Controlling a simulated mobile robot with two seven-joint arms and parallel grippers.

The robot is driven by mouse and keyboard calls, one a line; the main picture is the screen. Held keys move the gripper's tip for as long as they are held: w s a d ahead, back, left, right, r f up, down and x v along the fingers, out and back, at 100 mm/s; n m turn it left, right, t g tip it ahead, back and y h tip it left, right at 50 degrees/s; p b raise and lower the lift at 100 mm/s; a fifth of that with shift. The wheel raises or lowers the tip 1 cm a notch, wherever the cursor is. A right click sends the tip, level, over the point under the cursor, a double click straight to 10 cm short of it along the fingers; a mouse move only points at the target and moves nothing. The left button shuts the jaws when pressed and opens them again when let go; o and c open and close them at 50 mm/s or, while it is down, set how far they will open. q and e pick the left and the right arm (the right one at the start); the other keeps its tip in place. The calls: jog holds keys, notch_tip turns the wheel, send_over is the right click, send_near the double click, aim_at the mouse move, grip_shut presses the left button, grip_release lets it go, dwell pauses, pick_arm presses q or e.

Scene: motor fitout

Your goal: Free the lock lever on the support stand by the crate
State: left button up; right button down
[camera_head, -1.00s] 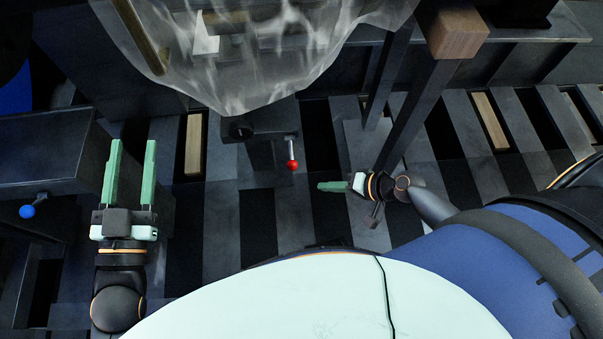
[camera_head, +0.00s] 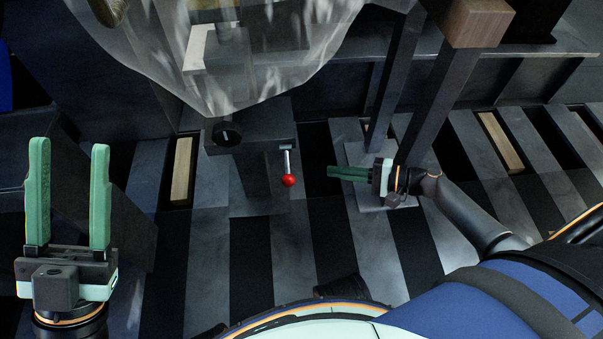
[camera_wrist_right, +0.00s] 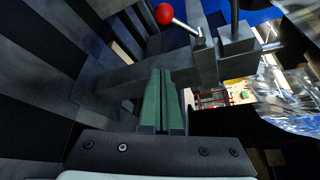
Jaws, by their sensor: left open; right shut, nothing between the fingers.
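The lock lever (camera_head: 288,168) is a short metal rod with a red ball at its end. It hangs down from the right side of the dark support stand (camera_head: 262,135) in the head view. In the right wrist view the lever's red ball (camera_wrist_right: 164,14) is near the top, ahead of the fingertips. My right gripper (camera_head: 330,172) is shut and empty, to the right of the red ball, with a gap between. Its green fingers (camera_wrist_right: 162,75) lie together in the wrist view. My left gripper (camera_head: 70,150) is open and empty at the far left. I cannot make out the crate.
A clear plastic sheet (camera_head: 230,70) hangs over the stand's top. A dark post with a wooden block (camera_head: 470,22) rises just behind my right gripper. The slatted floor (camera_head: 205,240) is open below the stand.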

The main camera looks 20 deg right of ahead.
aim_at(287, 166)
jog(key=b+x, duration=0.3)
jog(key=x, duration=0.7)
jog(key=shift+s+a+r, duration=0.35)
jog(key=shift+s+r, duration=0.15)
jog(key=shift+s, duration=0.3)
jog(key=shift+s+a+r, duration=0.35)
jog(key=shift+s+r, duration=0.15)
jog(key=shift+s, duration=0.3)
